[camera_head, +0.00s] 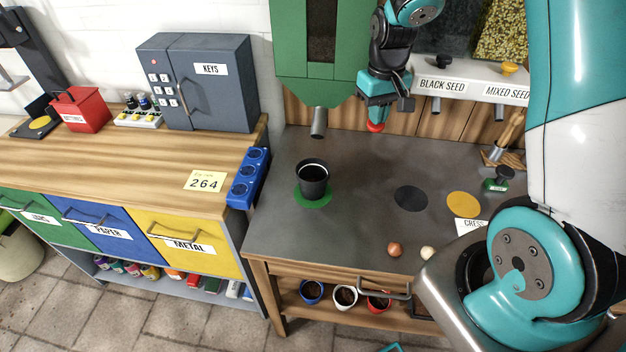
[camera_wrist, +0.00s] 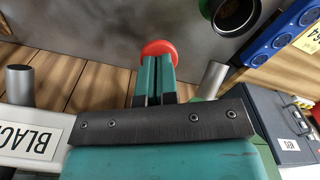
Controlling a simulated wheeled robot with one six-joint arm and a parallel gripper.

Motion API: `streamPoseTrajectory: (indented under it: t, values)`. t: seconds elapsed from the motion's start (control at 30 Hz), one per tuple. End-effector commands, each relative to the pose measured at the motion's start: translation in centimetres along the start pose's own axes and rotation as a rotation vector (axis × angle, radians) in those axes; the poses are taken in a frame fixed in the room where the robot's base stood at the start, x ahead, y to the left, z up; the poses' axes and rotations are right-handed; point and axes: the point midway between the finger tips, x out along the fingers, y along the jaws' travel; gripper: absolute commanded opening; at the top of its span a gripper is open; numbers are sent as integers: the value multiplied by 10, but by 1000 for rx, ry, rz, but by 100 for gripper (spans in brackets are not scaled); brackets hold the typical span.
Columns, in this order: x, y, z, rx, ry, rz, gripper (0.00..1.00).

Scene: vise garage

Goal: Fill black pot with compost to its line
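The black pot (camera_head: 313,183) stands upright on a green disc (camera_head: 315,204) on the grey bench. Its inside looks dark; I cannot make out a line or any compost in it. The pot also shows at the top of the wrist view (camera_wrist: 236,14). The green hopper (camera_head: 300,70) hangs behind it, its metal spout (camera_head: 318,123) above and slightly behind the pot. My gripper (camera_head: 375,112) points down, right of the hopper. Its teal fingers (camera_wrist: 157,75) are shut together. A red round knob (camera_wrist: 158,47) is at the fingertips; I cannot tell whether they touch it.
Black and mixed seed dispensers (camera_head: 470,82) hang at the back right. A black disc (camera_head: 410,198) and a yellow disc (camera_head: 463,205) lie right of the pot. A blue socket block (camera_head: 247,180) edges the left cabinet. The bench around the pot is clear.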

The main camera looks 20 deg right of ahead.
Motion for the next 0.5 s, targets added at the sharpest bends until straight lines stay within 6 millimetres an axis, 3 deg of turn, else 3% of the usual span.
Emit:
streamPoseTrajectory:
  t: [0.5]
  values:
    - [-41, 0, 1, 0, -5, -1, 0]
